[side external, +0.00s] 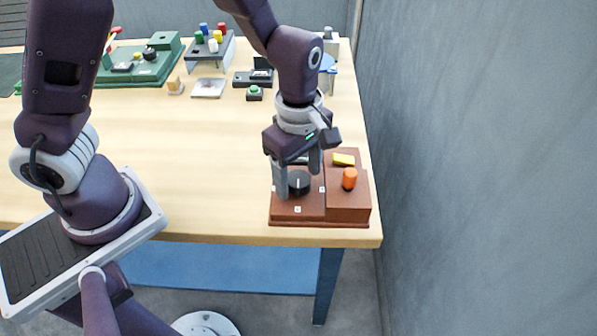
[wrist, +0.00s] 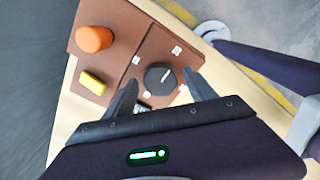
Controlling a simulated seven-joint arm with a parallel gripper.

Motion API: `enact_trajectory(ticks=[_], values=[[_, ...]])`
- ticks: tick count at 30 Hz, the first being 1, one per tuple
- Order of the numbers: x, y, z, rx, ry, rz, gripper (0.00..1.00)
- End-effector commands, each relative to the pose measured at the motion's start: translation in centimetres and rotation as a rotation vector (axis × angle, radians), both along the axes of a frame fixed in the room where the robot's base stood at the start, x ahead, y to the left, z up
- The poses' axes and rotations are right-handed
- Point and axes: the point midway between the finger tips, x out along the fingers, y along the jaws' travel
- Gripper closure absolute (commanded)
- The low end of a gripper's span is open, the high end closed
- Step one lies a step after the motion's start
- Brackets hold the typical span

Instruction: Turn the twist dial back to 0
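The twist dial (side external: 299,182) is a black knob with a white pointer line on a brown box (side external: 347,209) at the table's right front. In the wrist view the dial (wrist: 160,77) has several small white labels around it, too small to read. Its pointer line slants toward the upper right there. My gripper (side external: 298,180) is over the dial, pointing down. In the wrist view its two fingers (wrist: 163,85) are spread apart, with the dial between and just beyond their tips. I see a gap on each side of the dial, so they do not appear to touch it.
The box also carries an orange knob (side external: 349,178) and a yellow block (side external: 343,159). A green box (side external: 150,68), a rack with coloured pegs (side external: 211,50) and small black devices (side external: 254,78) stand at the back. A grey wall (side external: 480,150) is close on the right.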

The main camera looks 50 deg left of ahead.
Motion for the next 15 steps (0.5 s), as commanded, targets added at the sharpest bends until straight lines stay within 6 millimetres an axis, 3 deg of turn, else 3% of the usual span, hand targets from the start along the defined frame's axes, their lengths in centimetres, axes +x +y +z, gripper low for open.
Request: enact_trajectory(ticks=[6,15], values=[[0.0,0.0,0.5,-0.001,-0.002,-0.002,0.35],[0.1,-0.1,6.2,-0.002,-0.003,-0.003,0.35]])
